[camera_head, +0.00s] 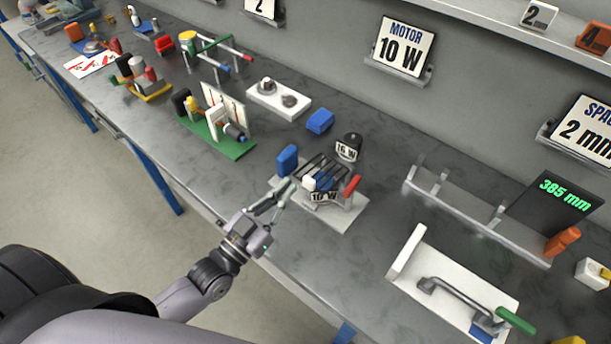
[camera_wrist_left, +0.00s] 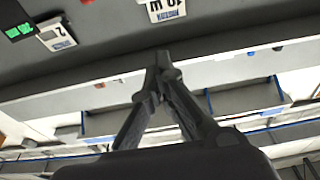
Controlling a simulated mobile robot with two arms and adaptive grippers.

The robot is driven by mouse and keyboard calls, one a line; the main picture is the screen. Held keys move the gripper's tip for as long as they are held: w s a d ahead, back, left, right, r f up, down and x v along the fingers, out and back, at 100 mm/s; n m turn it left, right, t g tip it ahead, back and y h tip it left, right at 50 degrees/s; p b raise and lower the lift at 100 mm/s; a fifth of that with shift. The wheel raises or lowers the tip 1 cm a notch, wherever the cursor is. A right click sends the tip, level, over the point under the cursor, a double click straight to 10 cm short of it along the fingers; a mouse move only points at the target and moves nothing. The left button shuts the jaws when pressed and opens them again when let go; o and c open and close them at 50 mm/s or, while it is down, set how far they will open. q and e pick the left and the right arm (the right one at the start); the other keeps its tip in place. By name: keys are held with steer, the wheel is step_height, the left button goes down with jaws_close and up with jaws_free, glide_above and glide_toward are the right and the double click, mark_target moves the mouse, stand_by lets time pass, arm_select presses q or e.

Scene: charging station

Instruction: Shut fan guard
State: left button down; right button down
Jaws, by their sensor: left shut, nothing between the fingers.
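The fan unit has a pale base plate (camera_head: 345,218) on the bench, with a label reading 10 W at its front. The fan guard (camera_head: 318,165) is a set of dark parallel bars over a white and blue part; I cannot tell its exact angle. A blue block (camera_head: 287,159) is at its left and a red handle (camera_head: 352,185) at its right. My left gripper (camera_head: 284,187) is shut and empty, its fingertips just below the blue block; I cannot tell whether they touch. Its fingers show in the left wrist view (camera_wrist_left: 163,62). My right gripper is not in view.
A dark 10 W motor (camera_head: 349,147) and a small blue box (camera_head: 320,121) stand behind. A green-based fixture (camera_head: 235,149) is to the left. A white plate with a green-handled lever (camera_head: 515,320) is at the right. Bare bench lies in front of the fixture.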

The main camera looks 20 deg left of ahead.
arm_select(q)
steer(key=r+p, duration=0.2)
glide_above(310, 181)
steer(key=s, duration=0.1)
steer(key=f, duration=0.4)
steer(key=shift+s+a+f, duration=0.2)
steer(key=shift+a+f, duration=0.1)
steer(key=f, duration=0.1)
steer(key=s+f+b, duration=0.1)
steer(key=f, duration=0.1)
steer(key=shift+a, duration=0.15)
steer(key=shift+r, duration=0.1)
